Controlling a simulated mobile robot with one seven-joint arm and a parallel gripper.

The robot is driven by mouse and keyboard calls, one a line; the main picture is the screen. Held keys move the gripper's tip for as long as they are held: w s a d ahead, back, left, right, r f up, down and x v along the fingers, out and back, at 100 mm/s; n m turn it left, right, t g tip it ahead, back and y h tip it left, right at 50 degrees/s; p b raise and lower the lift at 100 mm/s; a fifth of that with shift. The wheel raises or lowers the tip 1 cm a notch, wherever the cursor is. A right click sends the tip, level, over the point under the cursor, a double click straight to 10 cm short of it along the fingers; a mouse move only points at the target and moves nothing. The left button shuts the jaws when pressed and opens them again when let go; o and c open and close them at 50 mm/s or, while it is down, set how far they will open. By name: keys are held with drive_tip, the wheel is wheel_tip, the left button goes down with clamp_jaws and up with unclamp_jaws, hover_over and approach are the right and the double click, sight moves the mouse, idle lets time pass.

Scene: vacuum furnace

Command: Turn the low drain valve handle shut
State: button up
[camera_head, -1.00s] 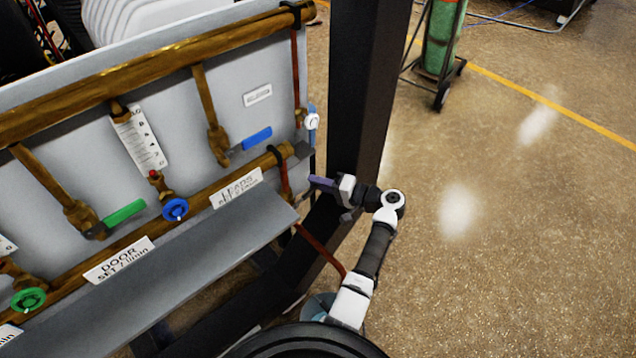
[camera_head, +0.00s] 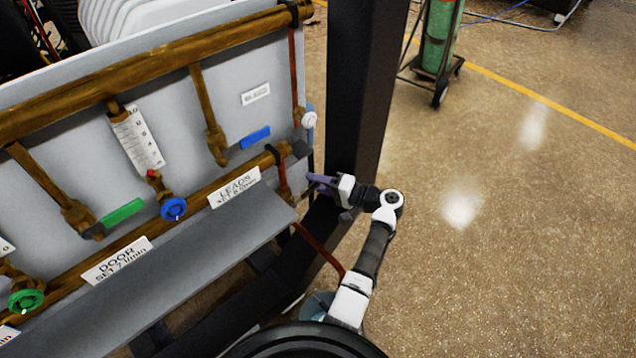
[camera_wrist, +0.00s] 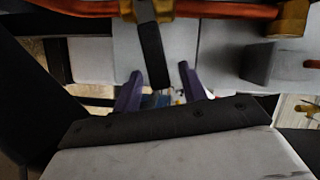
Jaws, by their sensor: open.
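In the wrist view a black lever handle (camera_wrist: 153,55) hangs from a brass valve body (camera_wrist: 147,10) on a copper-red pipe (camera_wrist: 220,10). My gripper (camera_wrist: 160,70) is open, with one purple finger on each side of the handle's lower end. I cannot tell whether either finger touches it. In the head view my gripper (camera_head: 312,182) is beside the right end of the grey panel, low down. The drain valve handle cannot be made out clearly there.
A dark upright post (camera_head: 355,95) stands right behind my gripper. The grey panel (camera_head: 185,85) carries brass pipes, a blue lever (camera_head: 255,137), a green lever (camera_head: 122,212) and round knobs. A sloping grey ledge (camera_head: 190,260) lies below. The floor on the right is clear.

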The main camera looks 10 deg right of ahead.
drive_tip(key=shift+d, duration=0.1)
drive_tip(key=b+v, duration=0.2)
drive_tip(key=v, duration=1.1)
drive_tip(key=shift+s+d, duration=0.2)
drive_tip(key=shift+s, duration=0.05)
drive_tip(key=shift+r, duration=0.1)
